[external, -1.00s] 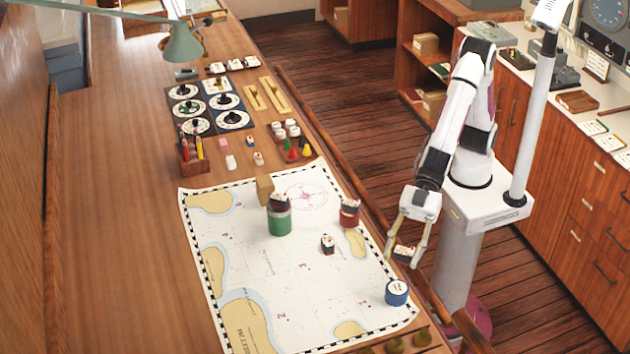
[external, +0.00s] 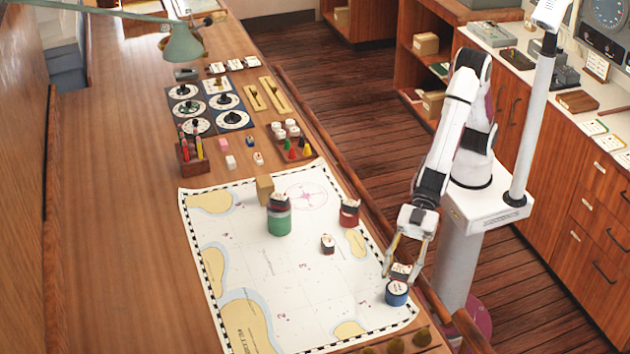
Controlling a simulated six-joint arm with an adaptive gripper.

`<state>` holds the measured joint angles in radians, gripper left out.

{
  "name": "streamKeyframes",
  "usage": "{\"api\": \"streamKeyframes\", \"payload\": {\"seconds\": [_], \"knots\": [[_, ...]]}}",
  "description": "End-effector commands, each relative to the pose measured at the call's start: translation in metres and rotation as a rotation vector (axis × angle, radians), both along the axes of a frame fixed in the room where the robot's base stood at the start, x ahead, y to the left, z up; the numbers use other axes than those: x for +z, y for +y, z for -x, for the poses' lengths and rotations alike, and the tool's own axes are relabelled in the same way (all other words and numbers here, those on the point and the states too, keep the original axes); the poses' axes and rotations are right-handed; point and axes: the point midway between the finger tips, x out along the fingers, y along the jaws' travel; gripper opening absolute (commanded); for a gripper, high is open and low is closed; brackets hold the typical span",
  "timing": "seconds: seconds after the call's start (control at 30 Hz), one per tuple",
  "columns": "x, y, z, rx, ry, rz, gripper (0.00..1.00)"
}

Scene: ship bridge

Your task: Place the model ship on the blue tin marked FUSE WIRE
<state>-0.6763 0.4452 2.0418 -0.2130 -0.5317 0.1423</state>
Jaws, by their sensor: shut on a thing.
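My gripper (external: 404,268) is shut on a small model ship (external: 401,270) with a dark hull and a pale top. The ship is right above the blue tin (external: 397,293), at the lower right of the chart. I cannot tell whether the ship's hull touches the tin's lid. The tin stands upright, and its lettering is too small to read. Similar small ships sit on the green tin (external: 279,222) and on the red tin (external: 349,217).
The chart (external: 250,270) covers the near part of the wooden table. A tan block (external: 265,190) stands behind the green tin. Brown round pieces (external: 395,345) line the near edge. A raised rail (external: 345,180) runs along the table's right side. The chart left of the blue tin is clear.

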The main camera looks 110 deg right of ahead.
Motion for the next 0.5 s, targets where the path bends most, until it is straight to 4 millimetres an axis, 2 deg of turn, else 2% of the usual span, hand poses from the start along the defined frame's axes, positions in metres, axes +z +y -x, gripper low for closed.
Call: {"api": "streamKeyframes", "payload": {"seconds": [0.4, 0.5], "knots": [[-0.034, 0.000, 0.000, 0.000, 0.002, 0.002, 0.22], [-0.037, 0.000, 0.000, 0.000, 0.001, 0.001, 0.22]]}}
